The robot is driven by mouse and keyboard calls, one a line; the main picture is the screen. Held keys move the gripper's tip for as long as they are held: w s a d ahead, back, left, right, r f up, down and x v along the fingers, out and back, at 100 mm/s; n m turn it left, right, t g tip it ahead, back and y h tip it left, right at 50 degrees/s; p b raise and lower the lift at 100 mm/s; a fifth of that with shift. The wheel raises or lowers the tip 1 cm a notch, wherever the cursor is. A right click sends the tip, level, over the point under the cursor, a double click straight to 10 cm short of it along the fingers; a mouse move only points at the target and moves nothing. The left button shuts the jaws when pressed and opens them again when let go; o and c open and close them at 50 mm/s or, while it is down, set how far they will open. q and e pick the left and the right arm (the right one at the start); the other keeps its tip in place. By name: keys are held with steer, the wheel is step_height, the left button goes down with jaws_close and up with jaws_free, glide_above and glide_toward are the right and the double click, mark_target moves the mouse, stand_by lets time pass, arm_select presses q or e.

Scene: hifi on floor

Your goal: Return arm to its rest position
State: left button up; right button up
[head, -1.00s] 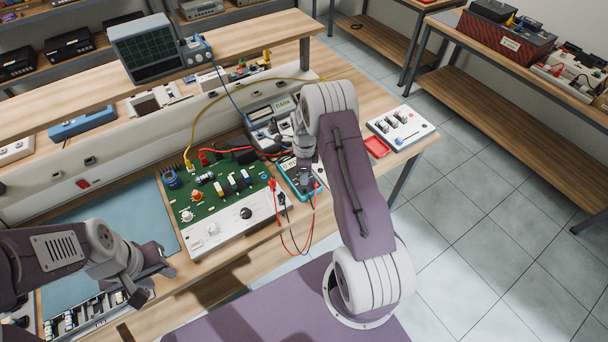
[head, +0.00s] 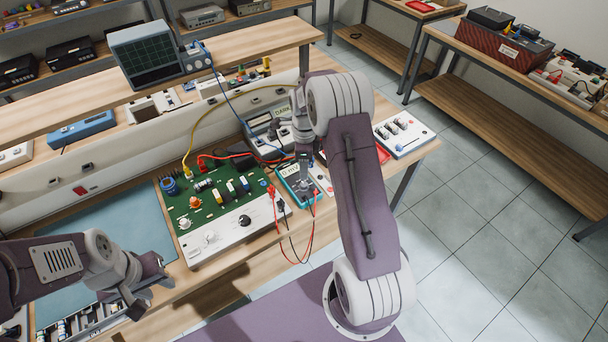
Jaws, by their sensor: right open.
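My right arm (head: 358,190) rises from its base at the lower middle and bends at a large white joint over the bench. My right gripper (head: 304,163) is open, pointing down just above the teal multimeter (head: 296,191); part of it is hidden behind the arm, and I see nothing held. Whether it touches the meter I cannot tell. My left gripper (head: 147,287) is at the lower left, over the bench's front edge near a tray of small parts (head: 85,322). Its fingers are apart and empty.
A green circuit board unit (head: 225,205) with red and black leads lies left of the multimeter. A white switch box (head: 404,134) and red tray (head: 383,154) sit behind the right arm. An oscilloscope (head: 147,52) stands on the upper shelf. The floor at right is clear.

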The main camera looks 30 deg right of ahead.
steer(key=shift+r, duration=0.15)
stand_by(0.3)
steer(key=a+r+n+t, duration=0.1)
steer(key=a+r, duration=0.3)
steer(key=r, duration=0.2)
steer(key=s+a+r+n, duration=0.3)
steer(key=s+a+n, duration=0.2)
steer(key=s, duration=0.2)
steer(key=s+a+f+n, duration=0.1)
steer(key=s+f+n, duration=0.1)
steer(key=s+n, duration=0.4)
steer(key=s+a+f+n, duration=0.1)
steer(key=s+n, duration=0.5)
steer(key=n, duration=0.5)
steer(key=shift+f+n, duration=0.3)
steer(key=shift+f, duration=0.05)
steer(key=shift+s, duration=0.15)
